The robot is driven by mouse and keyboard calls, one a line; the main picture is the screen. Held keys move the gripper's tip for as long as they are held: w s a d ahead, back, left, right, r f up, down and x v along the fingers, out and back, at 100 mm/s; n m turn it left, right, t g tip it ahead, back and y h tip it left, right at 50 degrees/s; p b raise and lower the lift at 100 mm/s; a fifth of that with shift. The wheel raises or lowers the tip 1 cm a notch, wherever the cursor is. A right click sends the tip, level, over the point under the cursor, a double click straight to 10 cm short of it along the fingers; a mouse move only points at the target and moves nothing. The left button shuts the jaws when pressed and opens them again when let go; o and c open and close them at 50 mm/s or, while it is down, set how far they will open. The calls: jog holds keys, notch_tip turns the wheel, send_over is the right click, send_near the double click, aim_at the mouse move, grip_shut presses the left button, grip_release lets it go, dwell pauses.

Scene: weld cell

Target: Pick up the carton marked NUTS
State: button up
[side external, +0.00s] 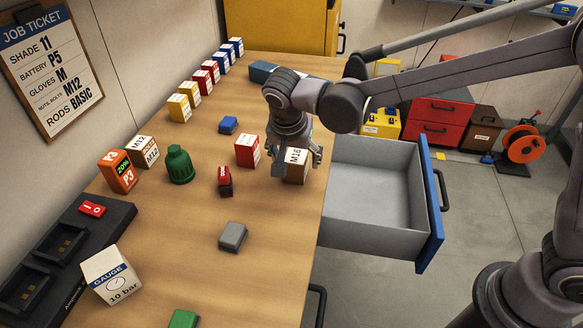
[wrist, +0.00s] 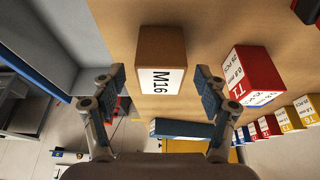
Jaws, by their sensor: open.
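I cannot read the word NUTS on any carton. A brown carton with a white label reading M16 (side external: 297,168) stands near the table's right edge, beside the open drawer. In the wrist view the M16 carton (wrist: 162,50) lies just ahead of my fingertips, roughly centred between them. My gripper (side external: 298,160) is open around or just above this carton, and the wrist view shows its two fingers (wrist: 160,84) apart with nothing held. Another brown and white carton marked M12 (side external: 145,150) stands at the left of the table, with small print below that I cannot read clearly.
A red carton (side external: 247,151) stands close left of my gripper; it reads T1 in the wrist view (wrist: 250,78). An open grey drawer (side external: 372,138) with a blue front is at the right. A green bottle (side external: 179,164) and several small cartons stand further left and back.

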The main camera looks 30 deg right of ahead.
aim_at(295, 158)
jog(key=shift+x, duration=1.65)
jog(key=shift+a, duration=0.1)
grip_shut()
